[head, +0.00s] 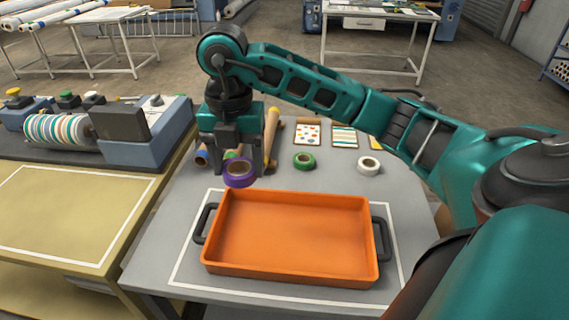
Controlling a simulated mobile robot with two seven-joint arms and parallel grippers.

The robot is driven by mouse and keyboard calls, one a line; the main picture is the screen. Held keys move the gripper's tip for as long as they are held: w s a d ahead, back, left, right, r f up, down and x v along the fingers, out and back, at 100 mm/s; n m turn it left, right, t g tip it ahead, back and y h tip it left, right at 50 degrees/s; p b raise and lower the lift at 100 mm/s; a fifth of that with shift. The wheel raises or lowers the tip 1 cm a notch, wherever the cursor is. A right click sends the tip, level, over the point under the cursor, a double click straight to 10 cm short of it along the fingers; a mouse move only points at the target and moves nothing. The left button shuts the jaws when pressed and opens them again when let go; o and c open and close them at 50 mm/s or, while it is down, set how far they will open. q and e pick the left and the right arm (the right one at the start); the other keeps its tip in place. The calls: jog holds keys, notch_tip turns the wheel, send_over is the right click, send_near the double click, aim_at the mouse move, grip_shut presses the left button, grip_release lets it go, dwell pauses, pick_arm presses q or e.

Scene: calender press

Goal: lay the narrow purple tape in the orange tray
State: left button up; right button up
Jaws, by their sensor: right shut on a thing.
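The purple tape (239,179) is a roll with a brown core. My right gripper (241,164), on the teal arm from the right, points down and is shut on it. The tape hangs just beyond the back left corner of the orange tray (290,273); its exact height is hard to judge. The tray is empty, with dark handles on its left and right sides, and sits inside a white outline on the grey table. My left gripper is out of view.
A green tape (304,161) and a white tape (368,166) lie behind the tray. Patterned cards (307,134) lie further back. A yellow-brown rolling-pin-like tube (271,135) is beside the gripper. The blue press (147,147) stands left, behind a tan board (70,215).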

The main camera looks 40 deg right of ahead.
jog(key=m, duration=0.1)
jog(key=w+m, duration=0.1)
jog(key=m, duration=0.1)
jog(key=shift+d+r, duration=0.2)
jog(key=shift+r, duration=0.2)
jog(key=shift+f+m, duration=0.3)
jog(key=shift+f, duration=0.1)
jog(key=b, duration=0.1)
send_over(248, 236)
notch_tip(248, 236, down, 14)
jog(key=shift+f, duration=0.2)
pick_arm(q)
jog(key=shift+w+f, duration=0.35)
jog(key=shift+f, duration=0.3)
pick_arm(e)
jog(key=shift+f, duration=2.3)
jog(key=shift+f, duration=0.15)
jog(key=o, duration=1)
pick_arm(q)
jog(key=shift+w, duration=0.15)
